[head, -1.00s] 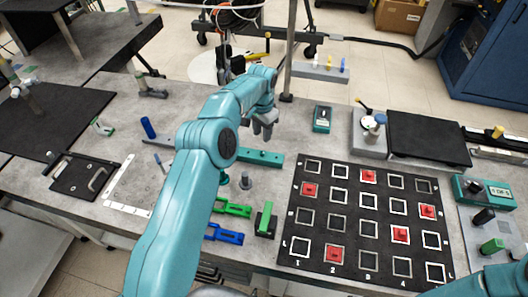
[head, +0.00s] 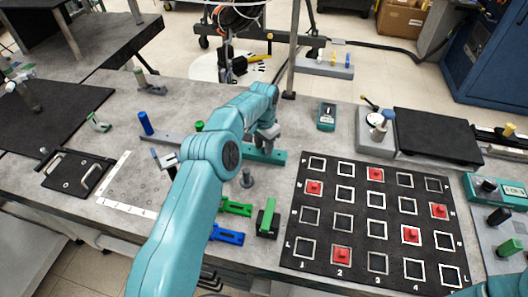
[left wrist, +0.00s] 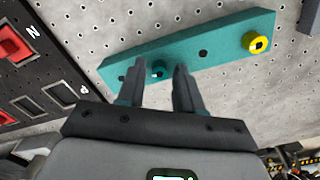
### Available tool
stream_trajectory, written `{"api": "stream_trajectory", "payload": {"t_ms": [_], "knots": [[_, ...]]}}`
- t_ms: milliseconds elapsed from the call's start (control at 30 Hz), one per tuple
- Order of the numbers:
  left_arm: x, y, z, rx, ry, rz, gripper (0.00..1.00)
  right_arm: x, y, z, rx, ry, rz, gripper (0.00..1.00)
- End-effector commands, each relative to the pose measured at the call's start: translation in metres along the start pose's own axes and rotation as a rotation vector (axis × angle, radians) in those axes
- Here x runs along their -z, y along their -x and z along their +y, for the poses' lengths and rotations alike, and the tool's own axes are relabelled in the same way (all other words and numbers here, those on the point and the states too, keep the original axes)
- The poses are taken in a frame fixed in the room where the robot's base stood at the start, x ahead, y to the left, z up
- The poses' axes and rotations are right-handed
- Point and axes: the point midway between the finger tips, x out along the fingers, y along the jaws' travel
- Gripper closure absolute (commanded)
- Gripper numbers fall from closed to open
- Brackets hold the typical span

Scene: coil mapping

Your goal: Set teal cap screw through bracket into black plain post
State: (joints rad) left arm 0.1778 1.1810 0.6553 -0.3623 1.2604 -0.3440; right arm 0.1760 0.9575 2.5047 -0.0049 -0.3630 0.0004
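A teal bar (left wrist: 185,45) with dark holes lies on the grey table; it shows in the head view (head: 272,156), partly behind my left arm. A teal cap screw (left wrist: 158,70) sits in its near edge. My left gripper (head: 267,139) is low over the bar, its two fingers apart on either side of the teal screw; I cannot tell whether they touch it. A black block (head: 266,226) carries a green bar-shaped bracket (head: 269,213); I cannot tell whether it is the plain post. My right gripper is out of view.
A yellow cap screw (left wrist: 257,43) sits at the bar's other end. A grey post (head: 247,178), a loose green bracket (head: 236,207) and a blue bracket (head: 227,235) are near my arm. A black grid board (head: 325,262) with red pieces lies to the right.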

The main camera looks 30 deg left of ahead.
Motion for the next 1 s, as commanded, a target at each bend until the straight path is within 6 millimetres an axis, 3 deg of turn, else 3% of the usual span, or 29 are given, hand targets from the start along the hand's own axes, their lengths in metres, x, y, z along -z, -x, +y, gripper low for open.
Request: {"api": "stream_trajectory", "payload": {"t_ms": [33,100,267,300,333,1000], "knots": [[0.0,0.0,0.0,0.0,0.0,0.0,0.78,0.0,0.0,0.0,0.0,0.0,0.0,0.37],[0.0,0.0,0.0,0.0,0.0,0.0,1.0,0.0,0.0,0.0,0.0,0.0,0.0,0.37],[0.0,0.0,0.0,0.0,0.0,0.0,1.0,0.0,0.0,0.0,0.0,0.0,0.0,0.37],[0.0,0.0,0.0,0.0,0.0,0.001,0.96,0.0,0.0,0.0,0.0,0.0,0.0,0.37],[0.0,0.0,0.0,0.0,0.0,0.001,1.0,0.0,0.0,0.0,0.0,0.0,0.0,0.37],[0.0,0.013,0.0,0.0,0.0,0.001,1.0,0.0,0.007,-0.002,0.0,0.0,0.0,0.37]]}}
